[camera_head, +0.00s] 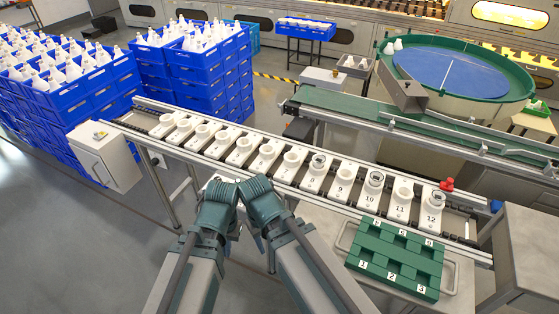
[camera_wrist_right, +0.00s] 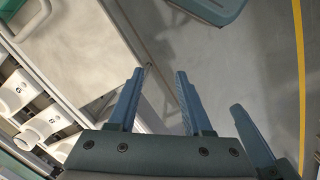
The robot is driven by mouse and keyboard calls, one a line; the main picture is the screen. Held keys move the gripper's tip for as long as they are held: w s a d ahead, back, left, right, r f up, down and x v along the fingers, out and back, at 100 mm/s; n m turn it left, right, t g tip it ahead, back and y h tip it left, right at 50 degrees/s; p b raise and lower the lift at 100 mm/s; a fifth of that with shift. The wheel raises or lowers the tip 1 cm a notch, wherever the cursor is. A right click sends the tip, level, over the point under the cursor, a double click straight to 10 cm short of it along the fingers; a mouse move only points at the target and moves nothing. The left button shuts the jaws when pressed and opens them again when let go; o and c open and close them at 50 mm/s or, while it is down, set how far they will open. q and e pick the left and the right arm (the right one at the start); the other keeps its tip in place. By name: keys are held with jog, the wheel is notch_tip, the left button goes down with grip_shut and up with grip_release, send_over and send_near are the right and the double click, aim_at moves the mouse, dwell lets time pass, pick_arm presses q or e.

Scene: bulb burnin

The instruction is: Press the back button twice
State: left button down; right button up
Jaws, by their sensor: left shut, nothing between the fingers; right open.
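A red mushroom-shaped button (camera_head: 447,184) stands at the back edge of the socket line, near its right end. A grey box (camera_head: 105,158) at the left end has a small knob-like part on top. No label tells me which is the back button. My left gripper (camera_head: 231,232) hangs in front of the line, shut and empty, far from the red button. My right gripper is beside it, its fingers partly hidden in the head view. In the right wrist view, my right gripper (camera_wrist_right: 161,74) is open with nothing between its fingers.
A conveyor line (camera_head: 300,196) carries several white numbered sockets (camera_head: 339,192), some holding round pieces. A green numbered block (camera_head: 395,258) lies on a tray in front. Blue crates of white bulbs (camera_head: 85,84) stand at left. Grey floor is clear below my grippers.

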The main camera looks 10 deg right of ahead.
grip_shut()
dwell(1.6)
